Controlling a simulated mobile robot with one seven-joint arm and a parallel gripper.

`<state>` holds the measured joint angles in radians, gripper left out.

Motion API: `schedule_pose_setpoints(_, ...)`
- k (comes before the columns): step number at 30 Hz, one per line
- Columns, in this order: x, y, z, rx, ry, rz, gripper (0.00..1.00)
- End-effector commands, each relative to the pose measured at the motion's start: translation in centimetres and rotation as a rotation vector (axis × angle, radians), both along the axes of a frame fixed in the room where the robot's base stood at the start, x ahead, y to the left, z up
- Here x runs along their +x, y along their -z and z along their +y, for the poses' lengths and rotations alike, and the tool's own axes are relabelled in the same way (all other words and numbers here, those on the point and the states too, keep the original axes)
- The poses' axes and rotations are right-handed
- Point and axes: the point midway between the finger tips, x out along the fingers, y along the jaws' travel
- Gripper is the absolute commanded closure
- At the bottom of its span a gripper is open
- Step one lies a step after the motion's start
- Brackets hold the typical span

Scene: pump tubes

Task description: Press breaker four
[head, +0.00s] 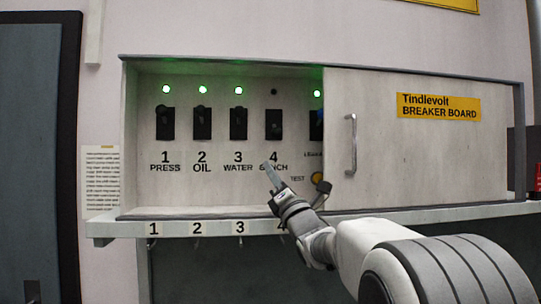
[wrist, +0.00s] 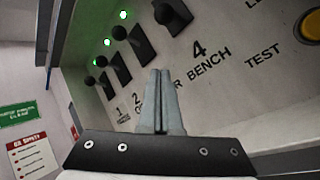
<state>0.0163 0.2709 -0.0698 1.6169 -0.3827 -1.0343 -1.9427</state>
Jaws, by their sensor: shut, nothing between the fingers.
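Breaker four (head: 273,124) is a black switch above the "4 BENCH" label on the breaker board. The lamp (head: 274,92) above it is dark. Its lever seems to sit lower than those of breakers one to three, but this is hard to tell. In the wrist view, breaker four (wrist: 172,14) is at the top, beyond my fingertips. My gripper (head: 267,168) is shut and empty, in front of the "4 BENCH" label and below the switch. In the wrist view, its fingers (wrist: 160,75) are together and apart from the switch.
Breakers one (head: 165,124), two (head: 202,124) and three (head: 238,124) stand to the left with green lamps lit. Another breaker (head: 316,125), partly hidden by the sliding door (head: 400,150), also has a green lamp. A yellow test button (head: 317,178) is below it. A numbered ledge (head: 180,230) runs below.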

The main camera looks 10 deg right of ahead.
Motion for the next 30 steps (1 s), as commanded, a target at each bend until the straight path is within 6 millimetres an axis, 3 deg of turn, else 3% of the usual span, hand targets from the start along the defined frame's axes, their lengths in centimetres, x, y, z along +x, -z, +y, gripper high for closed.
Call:
schedule_pose_setpoints(17,7.3,-6.0,2.6,0.002,-0.001,0.001,1.00)
schedule_pose_setpoints(24,5.7,-7.1,-0.2,0.000,0.002,0.001,1.00)
schedule_pose_setpoints(30,5.3,-7.1,-0.7,0.001,0.000,0.000,1.00)
